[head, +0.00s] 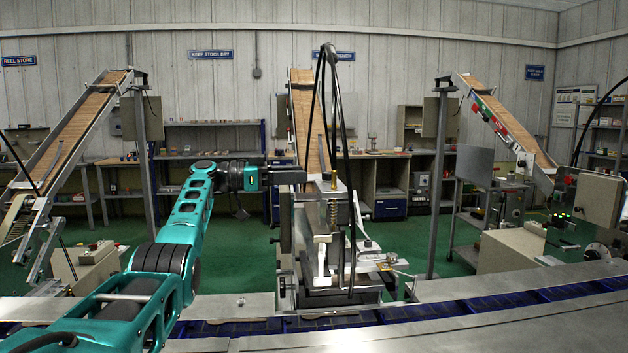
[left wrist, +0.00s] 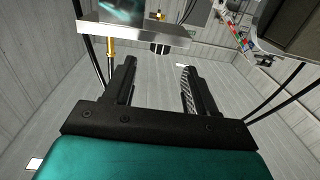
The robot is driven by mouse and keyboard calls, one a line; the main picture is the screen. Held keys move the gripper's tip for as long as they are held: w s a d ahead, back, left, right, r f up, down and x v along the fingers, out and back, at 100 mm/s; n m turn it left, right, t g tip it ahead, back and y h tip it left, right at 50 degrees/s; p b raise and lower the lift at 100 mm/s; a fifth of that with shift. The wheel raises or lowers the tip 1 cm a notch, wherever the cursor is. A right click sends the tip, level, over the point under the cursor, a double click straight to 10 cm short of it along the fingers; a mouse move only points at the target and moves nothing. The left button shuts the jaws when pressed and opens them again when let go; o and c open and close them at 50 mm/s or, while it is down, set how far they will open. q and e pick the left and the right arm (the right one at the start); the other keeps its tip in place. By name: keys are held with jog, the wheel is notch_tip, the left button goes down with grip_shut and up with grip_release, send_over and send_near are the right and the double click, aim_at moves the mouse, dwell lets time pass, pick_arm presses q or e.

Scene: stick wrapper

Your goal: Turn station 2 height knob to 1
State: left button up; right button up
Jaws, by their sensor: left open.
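The middle machine (head: 322,235), which I take to be station 2, stands below the central sloped conveyor and has a brass-coloured spring post (head: 333,208). My left gripper (head: 304,177) points right, level with the upper part of this machine. In the left wrist view its two black fingers (left wrist: 158,66) are apart with nothing between them. A short dark round knob (left wrist: 160,48) hangs under a metal plate (left wrist: 140,38), just beyond the fingertips and roughly centred between them. It may be the height knob; its markings cannot be read. My right gripper is not in view.
A belt line (head: 395,310) with a metal rim crosses the front. Black cables (head: 348,130) hang beside the middle machine, close to my left gripper. Other sloped conveyors stand at left (head: 75,125) and right (head: 510,125). Green floor (head: 235,245) lies open behind my arm.

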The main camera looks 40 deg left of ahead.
pick_arm(q)
jog(key=v, duration=0.6)
jog(key=shift+b, duration=0.3)
jog(key=shift+a, duration=0.1)
jog(key=n+t+y+b, duration=0.3)
jog(key=n+y, duration=0.3)
jog(key=y, duration=0.3)
send_near(324, 174)
jog(key=w+p, duration=0.1)
jog(key=w, duration=0.2)
jog(key=w+p, duration=0.1)
jog(key=w, duration=0.1)
jog(key=w+p, duration=0.1)
jog(key=w, duration=0.2)
jog(key=shift+w+d, duration=0.3)
jog(key=shift+w+f, duration=0.1)
jog(key=shift+w, duration=0.6)
